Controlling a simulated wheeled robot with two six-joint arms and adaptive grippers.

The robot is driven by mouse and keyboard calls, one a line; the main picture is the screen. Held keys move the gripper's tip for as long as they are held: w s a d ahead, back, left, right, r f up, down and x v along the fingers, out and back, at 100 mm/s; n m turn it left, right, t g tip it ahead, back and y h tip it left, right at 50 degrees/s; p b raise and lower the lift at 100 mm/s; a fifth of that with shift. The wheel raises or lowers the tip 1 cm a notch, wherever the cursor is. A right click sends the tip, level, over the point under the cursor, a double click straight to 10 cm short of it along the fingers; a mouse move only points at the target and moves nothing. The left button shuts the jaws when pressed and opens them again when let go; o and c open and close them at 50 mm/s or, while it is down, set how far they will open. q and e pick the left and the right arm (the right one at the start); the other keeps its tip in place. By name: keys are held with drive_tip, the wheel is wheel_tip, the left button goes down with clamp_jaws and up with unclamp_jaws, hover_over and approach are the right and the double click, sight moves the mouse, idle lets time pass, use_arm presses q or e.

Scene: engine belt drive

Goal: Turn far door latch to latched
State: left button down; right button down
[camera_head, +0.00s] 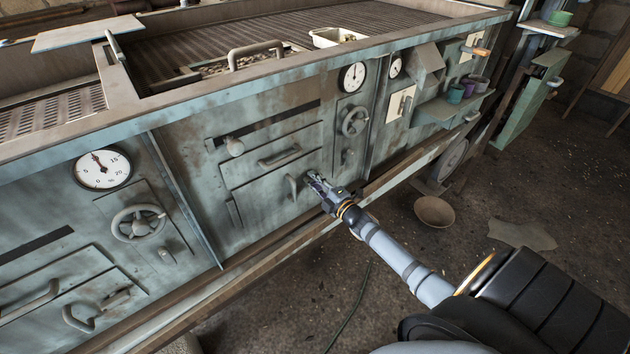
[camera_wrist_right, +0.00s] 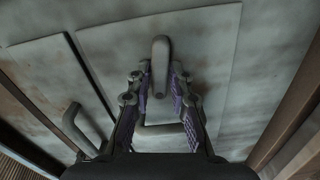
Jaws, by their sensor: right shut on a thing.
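The far door (camera_head: 262,205) is a worn grey-green panel low on the machine front, and it looks shut. Its latch (camera_wrist_right: 160,62) is a grey rounded lever between the two fingers of my right gripper (camera_wrist_right: 161,88) in the right wrist view. My right gripper (camera_head: 318,184) is shut on this latch at the door's right edge in the head view, where the gripper hides most of it. The door's bar handle (camera_head: 291,188) is just left of the gripper, and it also shows behind the fingers in the wrist view (camera_wrist_right: 165,130). My left gripper is in neither view.
A drawer handle (camera_head: 280,157) is above the door. A handwheel (camera_head: 355,121) and a gauge (camera_head: 353,77) are up to the right. A wooden rail (camera_head: 380,187) runs along the machine's foot. A bowl (camera_head: 434,211) lies on the floor. The floor in front is mostly free.

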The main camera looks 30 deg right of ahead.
drive_tip(key=shift+f+n, duration=0.1)
drive_tip(key=shift+n, duration=0.7)
drive_tip(key=c, duration=1.3)
unclamp_jaws()
drive_tip(key=s, duration=1.2)
drive_tip(key=shift+d, duration=0.45)
drive_tip(key=shift+d+f, duration=0.1)
